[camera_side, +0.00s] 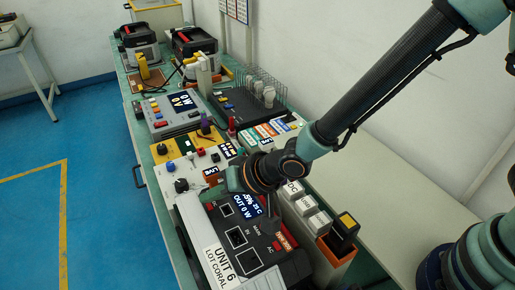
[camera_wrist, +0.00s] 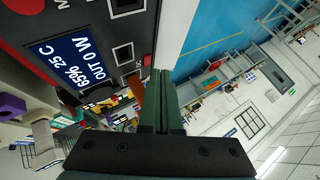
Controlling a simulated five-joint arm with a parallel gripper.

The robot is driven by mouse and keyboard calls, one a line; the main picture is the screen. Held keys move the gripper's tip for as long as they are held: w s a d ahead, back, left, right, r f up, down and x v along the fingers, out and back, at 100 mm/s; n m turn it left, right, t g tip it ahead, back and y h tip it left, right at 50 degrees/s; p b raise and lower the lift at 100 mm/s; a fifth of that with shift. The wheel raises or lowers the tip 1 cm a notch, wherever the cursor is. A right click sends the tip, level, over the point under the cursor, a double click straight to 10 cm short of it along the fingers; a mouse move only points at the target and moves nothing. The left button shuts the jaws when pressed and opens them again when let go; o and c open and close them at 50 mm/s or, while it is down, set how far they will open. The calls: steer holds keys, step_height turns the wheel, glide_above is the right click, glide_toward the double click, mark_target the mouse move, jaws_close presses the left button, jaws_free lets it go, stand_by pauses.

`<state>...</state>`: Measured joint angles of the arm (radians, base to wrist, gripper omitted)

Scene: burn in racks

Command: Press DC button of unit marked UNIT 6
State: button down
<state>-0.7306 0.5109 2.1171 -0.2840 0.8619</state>
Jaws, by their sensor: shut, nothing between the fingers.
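The unit marked UNIT 6 (camera_side: 225,262) lies at the front of the bench in the side view, with a white label, dark panel, sockets and a lit display (camera_side: 247,205). The display also shows in the wrist view (camera_wrist: 80,55), tilted. My gripper (camera_side: 208,196) is low over the panel's upper-left part, beside the display. In the wrist view the green fingers (camera_wrist: 160,74) are together and empty, near the panel's pale edge. Small lettering beside the fingertips is too small to read surely. The DC button is not clearly visible; contact cannot be told.
Red switches (camera_side: 284,241) sit on the unit's right side. White labelled blocks (camera_side: 305,205) and a black-and-yellow piece (camera_side: 345,225) stand to its right. A cream panel with knobs (camera_side: 181,185) and a grey unit (camera_side: 170,116) lie behind. Open floor is left.

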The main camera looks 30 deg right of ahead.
step_height(320, 180, up, 6)
stand_by(0.9)
stand_by(0.5)
step_height(320, 180, up, 8)
glide_above(215, 209)
stand_by(0.6)
stand_by(0.5)
steer(key=s+d+r+n+h, duration=0.1)
steer(key=d+r+h, duration=0.1)
steer(key=d, duration=1.1)
steer(key=s+d+r+h, duration=0.2)
steer(key=d+h, duration=0.1)
steer(key=d, duration=1)
steer(key=s+d+g+h, duration=0.1)
steer(key=s+d, duration=0.5)
steer(key=d, duration=0.2)
steer(key=shift+s+f+n, duration=0.25)
steer(key=shift+f+n, duration=0.05)
steer(key=shift+f, duration=0.05)
